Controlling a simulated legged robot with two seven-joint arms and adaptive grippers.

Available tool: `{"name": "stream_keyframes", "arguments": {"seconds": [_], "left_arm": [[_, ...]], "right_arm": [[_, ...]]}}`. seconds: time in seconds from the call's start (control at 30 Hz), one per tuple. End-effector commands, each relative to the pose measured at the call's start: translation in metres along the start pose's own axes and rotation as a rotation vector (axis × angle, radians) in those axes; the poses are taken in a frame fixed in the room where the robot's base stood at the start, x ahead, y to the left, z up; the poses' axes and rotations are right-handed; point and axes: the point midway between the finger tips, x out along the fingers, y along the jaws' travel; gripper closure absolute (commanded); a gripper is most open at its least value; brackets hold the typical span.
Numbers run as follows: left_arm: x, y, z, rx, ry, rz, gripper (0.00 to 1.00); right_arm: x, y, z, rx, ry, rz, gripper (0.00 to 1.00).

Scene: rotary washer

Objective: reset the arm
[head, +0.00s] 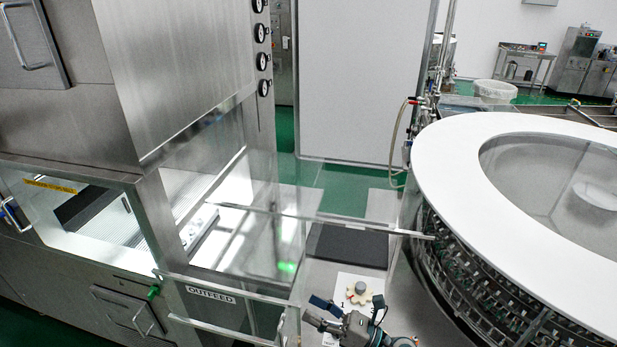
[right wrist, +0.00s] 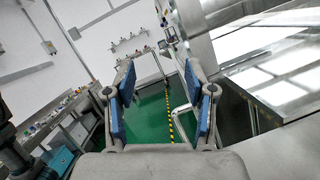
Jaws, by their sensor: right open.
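My right gripper (head: 345,312) is at the bottom of the head view, with blue pads on its fingers. In the right wrist view the two fingers (right wrist: 158,75) stand wide apart with nothing between them. In the head view the gripper is just below a beige star-shaped wheel with a grey hub (head: 358,292); I cannot tell whether they touch. My left gripper is in neither view.
A steel machine with clear panels and an OUTFEED label (head: 210,294) stands at the left. A round washer with a white rim (head: 440,185) is at the right. A dark plate (head: 347,246) lies between them. The right wrist view shows green floor (right wrist: 150,115) beyond the fingers.

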Motion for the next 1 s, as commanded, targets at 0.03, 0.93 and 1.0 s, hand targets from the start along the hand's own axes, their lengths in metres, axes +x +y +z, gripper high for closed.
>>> {"name": "stream_keyframes", "arguments": {"seconds": [0.03,0.93,1.0], "left_arm": [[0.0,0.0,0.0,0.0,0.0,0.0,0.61],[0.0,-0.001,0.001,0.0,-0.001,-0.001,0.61],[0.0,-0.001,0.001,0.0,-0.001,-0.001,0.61]], "right_arm": [[-0.008,-0.007,0.012,0.18,-0.151,-0.079,0.45],[-0.343,0.032,-0.26,-1.96,1.662,1.554,0.45],[-0.349,0.042,-0.276,-1.89,1.619,1.552,0.45]]}}
